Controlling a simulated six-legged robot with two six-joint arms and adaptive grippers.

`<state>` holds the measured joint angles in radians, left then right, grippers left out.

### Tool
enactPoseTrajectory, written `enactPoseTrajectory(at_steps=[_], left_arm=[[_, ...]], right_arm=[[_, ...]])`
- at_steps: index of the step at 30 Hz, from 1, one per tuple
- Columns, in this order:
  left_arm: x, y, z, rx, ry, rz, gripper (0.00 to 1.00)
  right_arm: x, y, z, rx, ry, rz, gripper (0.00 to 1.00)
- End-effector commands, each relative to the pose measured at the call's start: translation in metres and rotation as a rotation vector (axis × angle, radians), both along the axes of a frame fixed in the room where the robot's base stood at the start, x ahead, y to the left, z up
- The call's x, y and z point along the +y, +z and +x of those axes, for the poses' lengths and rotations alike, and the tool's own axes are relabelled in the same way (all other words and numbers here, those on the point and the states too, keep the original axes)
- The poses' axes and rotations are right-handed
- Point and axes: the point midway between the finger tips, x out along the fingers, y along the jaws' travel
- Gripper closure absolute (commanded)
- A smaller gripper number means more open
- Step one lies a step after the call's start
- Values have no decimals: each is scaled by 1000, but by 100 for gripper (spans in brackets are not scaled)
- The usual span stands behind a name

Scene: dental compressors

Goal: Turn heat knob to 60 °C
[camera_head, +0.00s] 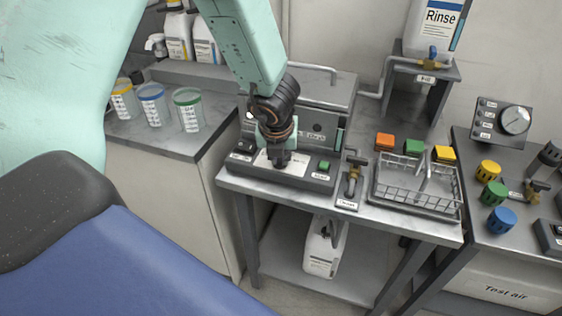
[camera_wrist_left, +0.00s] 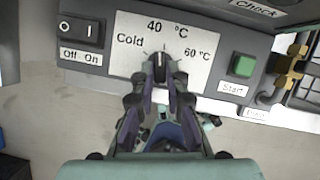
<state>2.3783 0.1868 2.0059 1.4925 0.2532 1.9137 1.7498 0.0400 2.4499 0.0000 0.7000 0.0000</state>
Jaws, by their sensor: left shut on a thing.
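The heat knob (camera_wrist_left: 159,68) is a dark knob on a white dial plate (camera_wrist_left: 190,40) marked Cold, 40 °C and 60 °C. Its light pointer line stands close to straight up in the left wrist view, toward the 40 °C mark. My left gripper (camera_wrist_left: 159,84) is shut on the knob, with a finger on each side. In the head view my left gripper (camera_head: 278,158) reaches down from above onto the panel front and hides the knob. My right gripper is not in view.
An off/on switch (camera_wrist_left: 80,35) sits left of the dial, and a green Start button (camera_wrist_left: 243,66) sits right of it. A brass drain valve (camera_head: 352,175) and a wire basket (camera_head: 418,185) stand further right. Colored caps and labeled cups are well apart.

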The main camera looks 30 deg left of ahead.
Motion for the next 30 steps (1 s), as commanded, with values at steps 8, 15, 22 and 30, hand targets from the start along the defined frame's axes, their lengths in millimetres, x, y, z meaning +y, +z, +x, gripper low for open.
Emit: enactPoseTrajectory(at_steps=[8,15,22,30], left_arm=[[3,0,-3,4,-263,-6,100],[6,2,-4,6,-490,-6,100],[8,2,-3,6,-686,-3,100],[9,1,-3,6,-810,-3,100]], right_arm=[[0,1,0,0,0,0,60],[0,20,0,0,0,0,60],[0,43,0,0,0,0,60],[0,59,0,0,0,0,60]])
